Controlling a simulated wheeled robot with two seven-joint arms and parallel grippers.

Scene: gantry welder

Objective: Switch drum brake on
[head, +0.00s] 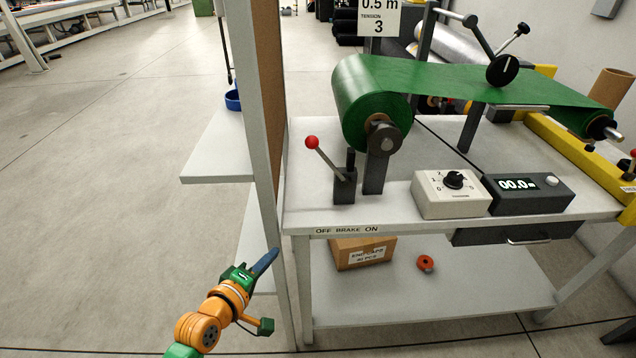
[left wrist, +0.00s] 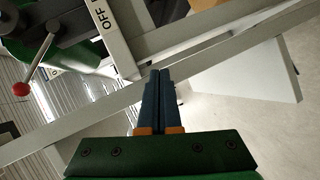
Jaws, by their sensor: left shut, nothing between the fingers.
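The drum brake lever has a red ball knob (head: 312,142) on a thin rod. It rises from a dark block (head: 345,186) at the table's left front, beside the green roll (head: 363,100). The lever leans left, toward the OFF side of the "OFF BRAKE ON" label (head: 347,230). In the left wrist view the red knob (left wrist: 21,89) is at the left edge. My left gripper (head: 266,262) is shut and empty, low and left of the table, apart from the lever. Its blue fingers (left wrist: 160,100) are together in the wrist view. My right gripper is not in view.
A tall post with a brown panel (head: 265,60) and a side shelf (head: 218,150) stand left of the table. A white dial box (head: 450,203) and a black display box (head: 528,200) sit right of the lever. A carton (head: 362,253) lies on the lower shelf.

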